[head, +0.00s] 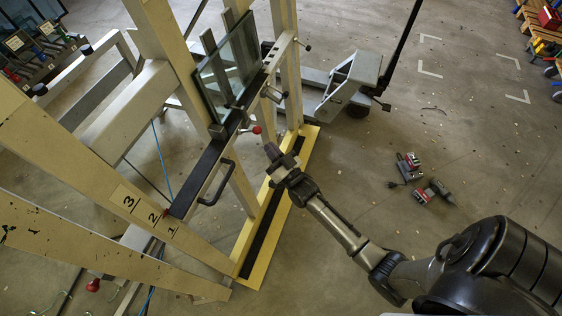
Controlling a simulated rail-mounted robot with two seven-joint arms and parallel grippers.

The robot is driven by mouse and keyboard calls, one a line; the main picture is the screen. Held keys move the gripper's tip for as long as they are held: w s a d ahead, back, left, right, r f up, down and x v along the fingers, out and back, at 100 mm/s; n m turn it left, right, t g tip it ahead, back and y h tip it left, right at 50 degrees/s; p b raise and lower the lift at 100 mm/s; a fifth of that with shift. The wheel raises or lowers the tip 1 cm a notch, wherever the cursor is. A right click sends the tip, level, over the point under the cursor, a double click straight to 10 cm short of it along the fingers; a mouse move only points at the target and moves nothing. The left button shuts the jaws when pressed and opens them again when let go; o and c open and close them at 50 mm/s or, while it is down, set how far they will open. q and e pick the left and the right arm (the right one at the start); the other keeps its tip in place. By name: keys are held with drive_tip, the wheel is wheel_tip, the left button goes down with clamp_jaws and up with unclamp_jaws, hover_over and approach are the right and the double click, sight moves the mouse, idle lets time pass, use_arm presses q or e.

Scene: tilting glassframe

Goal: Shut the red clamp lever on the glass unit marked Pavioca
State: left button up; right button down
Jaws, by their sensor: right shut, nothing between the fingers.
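A glass unit (232,66) stands in the cream tilting frame, resting on a dark ledge. No name can be read on it from here. A lever with a red knob (257,130) sticks out from the ledge just below the glass. My right gripper (271,149) is shut and empty. In the picture its tip is just below and right of the red knob, and they appear apart. A second red knob (93,285) shows low at the left, partly behind the frame's beams. My left gripper is out of view.
The cream frame (155,35) has a black handle (217,184) and a yellow base plate (248,262). Power tools (408,168) lie on the floor to the right. A pallet truck (350,75) stands behind. The floor at upper right is mostly clear.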

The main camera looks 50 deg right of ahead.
sight(258, 132)
drive_tip(key=x, duration=0.3)
drive_tip(key=shift+w+r, duration=0.1)
drive_tip(key=shift+w, duration=0.2)
drive_tip(key=r+g+p, duration=0.1)
drive_tip(key=p, duration=0.2)
drive_tip(key=r+n+p, duration=0.1)
drive_tip(key=p, duration=0.2)
drive_tip(key=shift+w+a+r+g+y+p, duration=0.1)
drive_tip(key=shift+w+g+y+p, duration=0.25)
drive_tip(key=shift+g+y+p, duration=0.05)
